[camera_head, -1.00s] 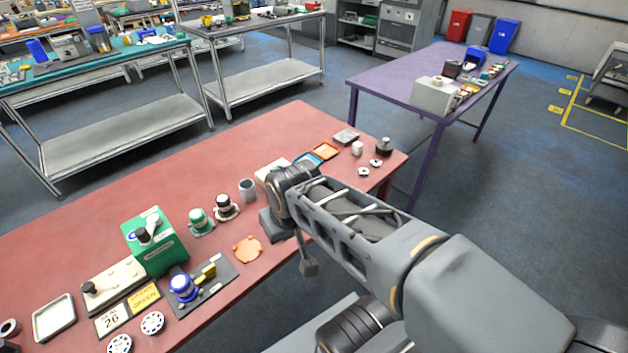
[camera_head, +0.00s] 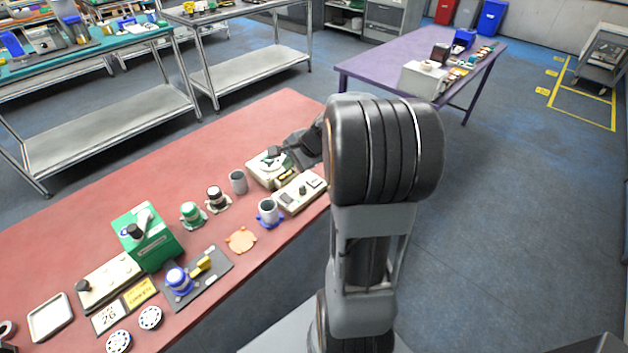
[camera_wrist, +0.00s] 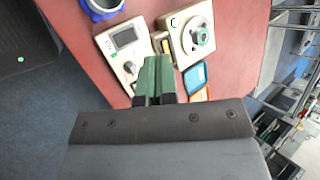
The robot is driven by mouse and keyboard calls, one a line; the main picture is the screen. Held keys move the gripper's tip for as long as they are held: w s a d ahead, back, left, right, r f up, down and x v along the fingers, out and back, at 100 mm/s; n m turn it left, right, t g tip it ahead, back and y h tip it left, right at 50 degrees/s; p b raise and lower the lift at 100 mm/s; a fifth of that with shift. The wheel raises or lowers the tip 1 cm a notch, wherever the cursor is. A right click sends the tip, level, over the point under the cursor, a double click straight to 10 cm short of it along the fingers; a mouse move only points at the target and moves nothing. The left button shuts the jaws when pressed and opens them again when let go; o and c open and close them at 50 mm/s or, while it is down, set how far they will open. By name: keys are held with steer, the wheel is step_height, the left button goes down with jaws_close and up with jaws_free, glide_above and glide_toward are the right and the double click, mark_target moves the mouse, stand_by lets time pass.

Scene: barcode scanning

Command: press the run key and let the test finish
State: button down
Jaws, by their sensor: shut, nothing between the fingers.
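A cream unit with a dark screen (camera_wrist: 125,36) lies on the red bench in the wrist view; it also shows in the head view (camera_head: 299,191). Beside it is a cream unit with a round disc (camera_wrist: 194,34), also in the head view (camera_head: 262,172). A small yellow part (camera_wrist: 161,42) shows between them; I cannot tell which part is the run key. My gripper (camera_wrist: 154,78) is shut and empty, its green fingers together, pointing toward the gap between the units. I cannot tell whether it touches anything. My arm hides part of the bench in the head view.
A blue-footed grey cup (camera_head: 268,211) stands close to the screen unit. A grey cup (camera_head: 238,181) and an orange disc (camera_head: 241,240) are to the left. Blue and orange trays (camera_wrist: 196,78) lie beside my fingers. A green box (camera_head: 148,240) stands further left.

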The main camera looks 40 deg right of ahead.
mark_target(314, 182)
steer(key=w+d+f+m+t, duration=0.2)
steer(key=d+m, duration=0.4)
steer(key=d, duration=0.3)
steer(key=shift+d+f+h, duration=0.3)
steer(key=shift+f+h, duration=0.1)
steer(key=shift+f, duration=0.05)
steer(key=shift+f, duration=0.1)
step_height(314, 182, down, 9)
steer(key=b, duration=0.7)
steer(key=shift+a+r, duration=0.1)
steer(key=shift+r, duration=0.1)
steer(key=shift+f+b, duration=0.15)
steer(key=shift+b, duration=0.15)
stand_by(0.9)
steer(key=shift+f+b, duration=0.3)
